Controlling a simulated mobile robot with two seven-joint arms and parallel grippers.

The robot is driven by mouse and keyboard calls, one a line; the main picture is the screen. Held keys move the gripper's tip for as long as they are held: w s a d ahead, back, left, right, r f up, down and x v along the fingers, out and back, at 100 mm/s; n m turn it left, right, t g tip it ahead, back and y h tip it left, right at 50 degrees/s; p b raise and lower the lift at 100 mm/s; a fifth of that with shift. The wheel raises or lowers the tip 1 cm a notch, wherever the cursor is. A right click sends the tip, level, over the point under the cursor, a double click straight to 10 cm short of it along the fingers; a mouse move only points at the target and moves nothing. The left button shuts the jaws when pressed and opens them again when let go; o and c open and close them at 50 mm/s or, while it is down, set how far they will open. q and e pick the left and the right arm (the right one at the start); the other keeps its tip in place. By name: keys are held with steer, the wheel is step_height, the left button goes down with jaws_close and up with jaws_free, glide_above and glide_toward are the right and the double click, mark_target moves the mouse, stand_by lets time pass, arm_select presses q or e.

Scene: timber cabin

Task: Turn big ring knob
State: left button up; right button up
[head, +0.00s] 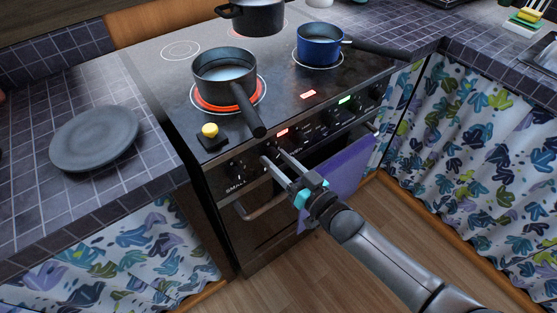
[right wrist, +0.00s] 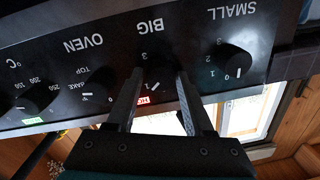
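The big ring knob (right wrist: 157,78), a dark round knob under the label BIG, shows in the right wrist view, where the panel appears upside down. My right gripper (right wrist: 160,76) has its two fingertips on either side of this knob; whether they touch it I cannot tell. In the head view, my right gripper (head: 274,153) reaches the stove's front panel with its fingers apart, and the knob is mostly hidden at the fingertips. The knob for the small ring (right wrist: 233,66) sits beside it. My left gripper is not in view.
A grey pot (head: 222,75) stands on a glowing red ring, its handle jutting over the front edge above my fingers. A blue pan (head: 318,50) stands behind right. A purple towel (head: 340,175) hangs below the panel. A yellow-topped button (head: 210,131) sits front left.

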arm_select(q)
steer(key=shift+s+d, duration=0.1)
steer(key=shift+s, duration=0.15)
arm_select(e)
jaws_close()
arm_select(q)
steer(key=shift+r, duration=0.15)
arm_select(e)
steer(key=shift+n, duration=0.3)
steer(key=shift+n+p, duration=0.55)
steer(key=shift+n, duration=0.45)
steer(key=n, duration=0.2)
steer(key=shift+n+p, duration=0.3)
steer(key=shift+p, duration=0.05)
steer(key=shift+n+h, duration=0.3)
steer(key=shift+n, duration=1.2)
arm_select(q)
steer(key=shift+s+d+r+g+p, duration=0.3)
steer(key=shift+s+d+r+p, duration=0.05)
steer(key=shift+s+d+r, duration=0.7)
arm_select(e)
steer(key=shift+n, duration=0.7)
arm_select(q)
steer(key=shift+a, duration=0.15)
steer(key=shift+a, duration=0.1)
